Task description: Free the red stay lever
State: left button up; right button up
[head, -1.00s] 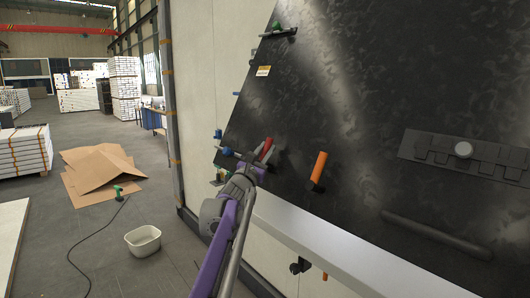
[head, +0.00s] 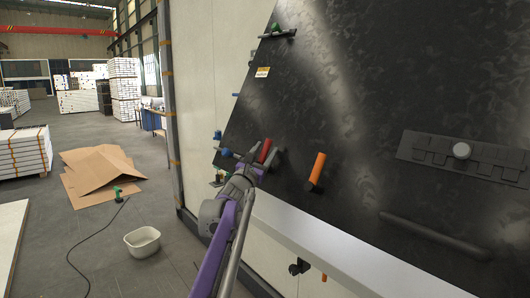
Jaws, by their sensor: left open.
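The red stay lever (head: 265,150) sticks up from the lower left part of the tilted dark panel (head: 350,110). My left gripper (head: 256,160), on the purple and grey arm from below, is open at the red lever. The lever shows at the fingers; whether they touch it I cannot tell. The gripper hides the lever's lower end. An orange handle (head: 317,168) stands on the panel to the right of it. My right gripper is not in view.
A white ledge (head: 330,250) runs below the panel. A white tub (head: 142,241), cardboard (head: 100,172) and a green tool with cable (head: 118,192) lie on the floor.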

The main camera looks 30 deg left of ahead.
pick_arm(q)
jog(key=b+v, duration=0.2)
jog(key=v, duration=0.8)
jog(key=shift+s, duration=0.35)
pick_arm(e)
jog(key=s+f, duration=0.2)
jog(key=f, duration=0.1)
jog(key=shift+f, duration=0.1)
pick_arm(q)
jog(key=shift+f, duration=0.15)
